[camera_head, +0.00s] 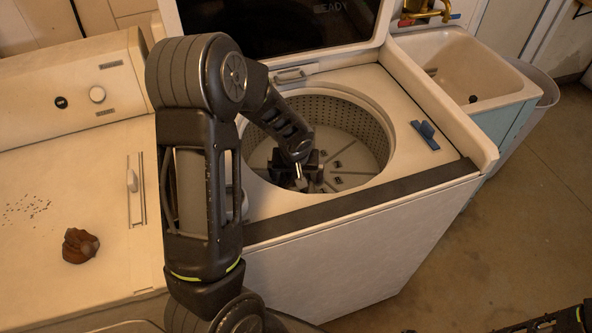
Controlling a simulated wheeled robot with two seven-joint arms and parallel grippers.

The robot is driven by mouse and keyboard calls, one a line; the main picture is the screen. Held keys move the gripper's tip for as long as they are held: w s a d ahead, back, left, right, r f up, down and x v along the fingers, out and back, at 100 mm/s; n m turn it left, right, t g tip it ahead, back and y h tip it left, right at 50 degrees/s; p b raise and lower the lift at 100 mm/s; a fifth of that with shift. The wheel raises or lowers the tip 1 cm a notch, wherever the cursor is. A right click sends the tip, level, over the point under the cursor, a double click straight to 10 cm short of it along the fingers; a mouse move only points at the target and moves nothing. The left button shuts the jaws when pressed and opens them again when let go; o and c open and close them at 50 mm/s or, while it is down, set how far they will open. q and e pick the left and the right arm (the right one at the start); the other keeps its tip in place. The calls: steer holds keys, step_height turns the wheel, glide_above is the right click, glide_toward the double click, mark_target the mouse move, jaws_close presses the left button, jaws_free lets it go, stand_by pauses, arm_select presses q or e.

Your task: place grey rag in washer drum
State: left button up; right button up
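The washer drum (365,128) is open, with its perforated metal wall and finned bottom showing. My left arm comes over the washer front, and its gripper (298,172) is down inside the drum, near the front left of its floor. Its fingers are small and dark there, and I cannot tell whether they are open or shut. I cannot make out a grey rag; part of the drum is hidden behind my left arm. Part of my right arm shows at the bottom right corner, cut by the frame edge; its finger state is unclear.
The washer lid (290,25) stands raised behind the drum. A blue clip-like object (425,134) lies on the washer's right top. A brown crumpled lump (80,245) and dark specks (26,208) lie on the left machine's top (70,170). A utility sink (465,75) stands at right.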

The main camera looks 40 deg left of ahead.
mark_target(295, 185)
arm_select(q)
steer(key=v, duration=1.2)
steer(key=shift+r, duration=0.1)
